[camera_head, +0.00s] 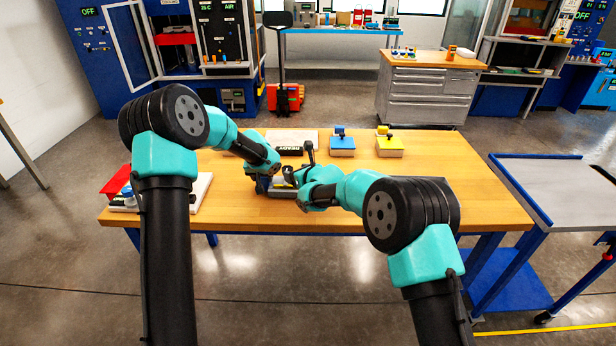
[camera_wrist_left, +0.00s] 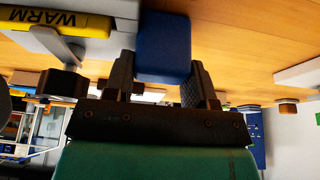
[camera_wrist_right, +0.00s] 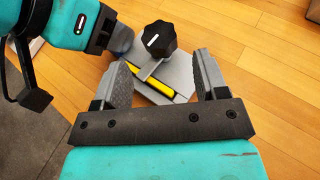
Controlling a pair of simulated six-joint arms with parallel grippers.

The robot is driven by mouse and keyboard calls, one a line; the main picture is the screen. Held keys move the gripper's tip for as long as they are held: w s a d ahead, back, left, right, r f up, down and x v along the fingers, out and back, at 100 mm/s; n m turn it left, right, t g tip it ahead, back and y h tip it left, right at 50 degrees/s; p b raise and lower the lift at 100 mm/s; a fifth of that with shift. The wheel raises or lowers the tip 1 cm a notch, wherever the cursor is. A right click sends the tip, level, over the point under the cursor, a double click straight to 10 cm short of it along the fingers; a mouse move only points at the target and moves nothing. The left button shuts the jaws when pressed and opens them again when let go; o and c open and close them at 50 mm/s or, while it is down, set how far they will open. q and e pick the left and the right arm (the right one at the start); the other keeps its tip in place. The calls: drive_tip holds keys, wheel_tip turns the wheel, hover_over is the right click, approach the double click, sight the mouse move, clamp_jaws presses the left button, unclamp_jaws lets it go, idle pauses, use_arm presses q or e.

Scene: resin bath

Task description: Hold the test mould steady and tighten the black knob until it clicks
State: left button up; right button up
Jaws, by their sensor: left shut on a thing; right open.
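The test mould (camera_wrist_right: 181,78) is a grey block on the bench with a yellow label, which reads WARM in the left wrist view (camera_wrist_left: 62,20). Its black lobed knob (camera_wrist_right: 159,38) stands on a grey arm and also shows in the left wrist view (camera_wrist_left: 62,83). My left gripper (camera_wrist_left: 160,58) is shut on the mould's blue block (camera_wrist_left: 163,40). My right gripper (camera_wrist_right: 163,62) is open, with one finger each side of the mould and knob in its view; I see no contact with the knob. In the head view my arms partly hide the mould (camera_head: 284,188).
A blue block with a knob (camera_head: 342,143) and a yellow one (camera_head: 390,146) stand at the back of the wooden bench (camera_head: 440,195). A black READY sign (camera_head: 290,150) lies behind the mould. A pale board (camera_head: 198,194) with red and blue things is at left. The bench's right side is clear.

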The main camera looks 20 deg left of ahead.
drive_tip(key=v, duration=0.7)
drive_tip(key=shift+d, duration=0.1)
drive_tip(key=shift+c, duration=0.5)
drive_tip(key=shift+c, duration=0.9)
drive_tip(key=m, duration=1.2)
drive_tip(key=a+m, duration=0.1)
drive_tip(key=m, duration=1.1)
drive_tip(key=w+m, duration=0.1)
drive_tip(key=m, duration=1.1)
drive_tip(key=shift+a, duration=0.2)
